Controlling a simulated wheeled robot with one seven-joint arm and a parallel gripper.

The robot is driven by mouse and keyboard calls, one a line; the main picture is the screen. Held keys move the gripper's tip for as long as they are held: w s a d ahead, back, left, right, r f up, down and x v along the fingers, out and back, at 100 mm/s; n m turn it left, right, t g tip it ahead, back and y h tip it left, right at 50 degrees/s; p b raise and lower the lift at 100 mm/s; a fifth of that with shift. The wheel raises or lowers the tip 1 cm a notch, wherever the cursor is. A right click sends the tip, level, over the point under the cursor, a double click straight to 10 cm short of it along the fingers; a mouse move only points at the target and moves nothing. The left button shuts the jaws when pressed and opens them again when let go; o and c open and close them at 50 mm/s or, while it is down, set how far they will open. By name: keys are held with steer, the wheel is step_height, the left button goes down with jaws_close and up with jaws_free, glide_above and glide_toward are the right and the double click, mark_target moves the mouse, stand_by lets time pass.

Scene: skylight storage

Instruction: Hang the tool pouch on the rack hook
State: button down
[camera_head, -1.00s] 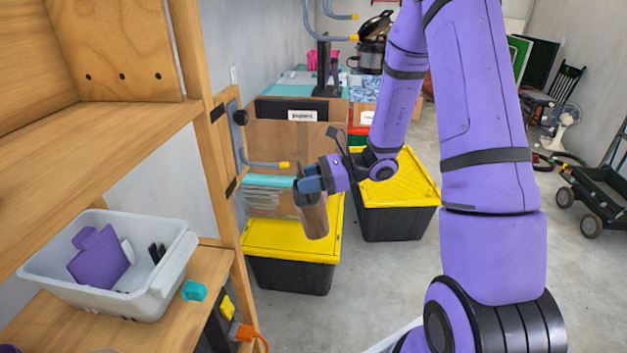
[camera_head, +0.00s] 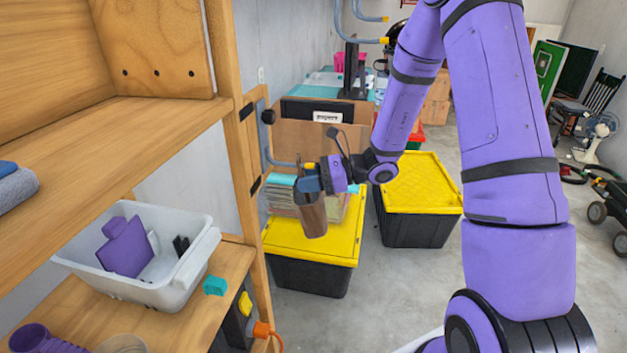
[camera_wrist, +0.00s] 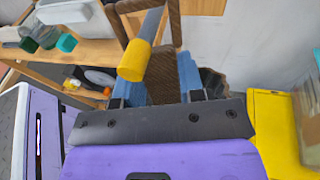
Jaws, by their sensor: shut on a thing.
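My gripper (camera_head: 312,180) has blue fingers shut on the upper part of the brown tool pouch (camera_head: 313,216), which hangs below them, slightly tilted. The rack hook is a grey-blue rod (camera_head: 282,163) with a yellow tip (camera_head: 309,166), jutting from the side of the wooden rack. In the head view the tip is right at the top of the pouch, just above the fingers. In the wrist view the yellow tip (camera_wrist: 133,61) points at the camera, and the rod lies within the outline of the pouch's brown loop (camera_wrist: 174,22). I cannot tell whether the pouch rests on the rod.
The wooden rack post (camera_head: 240,130) stands close left of the hook. A white bin (camera_head: 190,272) with a purple item sits on the lower shelf. Black boxes with yellow lids (camera_head: 285,238) (camera_head: 420,180) stand on the floor below and behind.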

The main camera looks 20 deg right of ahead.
steer(key=shift+w+a, duration=0.35)
steer(key=shift+a, duration=0.25)
steer(key=shift+w+a+f, duration=0.1)
steer(key=shift+f, duration=0.25)
steer(key=c, duration=0.6)
jaws_free()
steer(key=shift+c, duration=0.2)
steer(key=shift+v, duration=2.3)
steer(key=v, duration=1)
steer(key=shift+d, duration=0.35)
